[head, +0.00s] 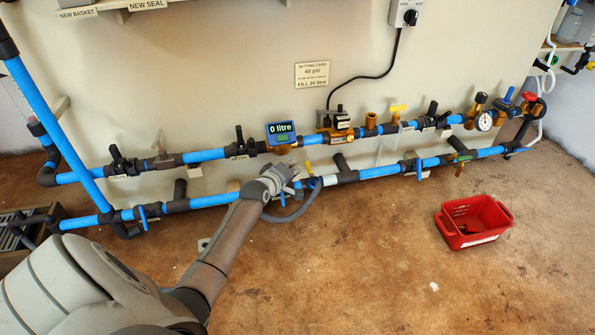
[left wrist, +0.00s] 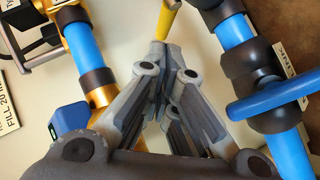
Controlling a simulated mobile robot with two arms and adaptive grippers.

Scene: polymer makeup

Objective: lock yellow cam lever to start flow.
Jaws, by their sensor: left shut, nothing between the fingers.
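A yellow lever (left wrist: 167,18) stands just beyond my left fingertips in the left wrist view, its lower end touching or almost touching them. In the head view a small yellow piece (head: 308,165) shows beside the gripper, by the lower blue pipe. My left gripper (head: 296,171) reaches in low at the wall between the upper and lower pipe runs. In the left wrist view my left gripper (left wrist: 160,52) is shut and empty, fingertips together. The lever's base is hidden behind the fingers. My right gripper is in neither view.
A flow meter (head: 281,132) reading "0 litre" sits on the upper pipe. A blue-handled valve (left wrist: 268,102) is close right of the fingers in the left wrist view. A red crate (head: 473,238) stands on open floor.

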